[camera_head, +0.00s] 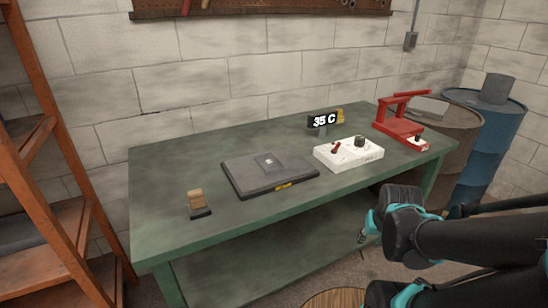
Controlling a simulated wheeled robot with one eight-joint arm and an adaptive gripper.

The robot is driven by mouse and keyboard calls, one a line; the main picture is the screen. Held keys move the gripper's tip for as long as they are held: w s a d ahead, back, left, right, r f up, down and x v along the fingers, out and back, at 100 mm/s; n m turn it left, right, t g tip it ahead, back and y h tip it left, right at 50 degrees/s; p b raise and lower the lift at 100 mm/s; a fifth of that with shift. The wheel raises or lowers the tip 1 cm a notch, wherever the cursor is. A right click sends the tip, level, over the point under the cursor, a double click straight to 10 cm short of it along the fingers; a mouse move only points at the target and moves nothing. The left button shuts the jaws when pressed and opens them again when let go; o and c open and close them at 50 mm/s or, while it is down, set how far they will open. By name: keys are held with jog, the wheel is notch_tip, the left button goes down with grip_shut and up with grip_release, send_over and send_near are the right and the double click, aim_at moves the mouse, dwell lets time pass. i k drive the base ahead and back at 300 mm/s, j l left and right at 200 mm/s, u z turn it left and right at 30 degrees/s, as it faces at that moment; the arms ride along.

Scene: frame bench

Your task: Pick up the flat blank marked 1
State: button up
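A small flat grey piece (268,161) lies on top of a dark flat plate unit (243,181) in the middle of the green bench. It may be the blank; any number on it is too small to read. My arm with teal joints reaches in from the right, in front of the bench. A small metallic tip at its near end may be part of my gripper (362,237). It is well apart from the grey piece, and its fingers cannot be made out.
An orange shelf (50,190) stands left; drums (487,125) stand right.

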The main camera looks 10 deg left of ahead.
aim_at(269, 164)
jog(key=i+l+u, duration=0.1)
jog(key=l+u, duration=0.2)
jog(key=u, duration=0.2)
jog(key=l+u, duration=0.25)
jog(key=u, duration=0.2)
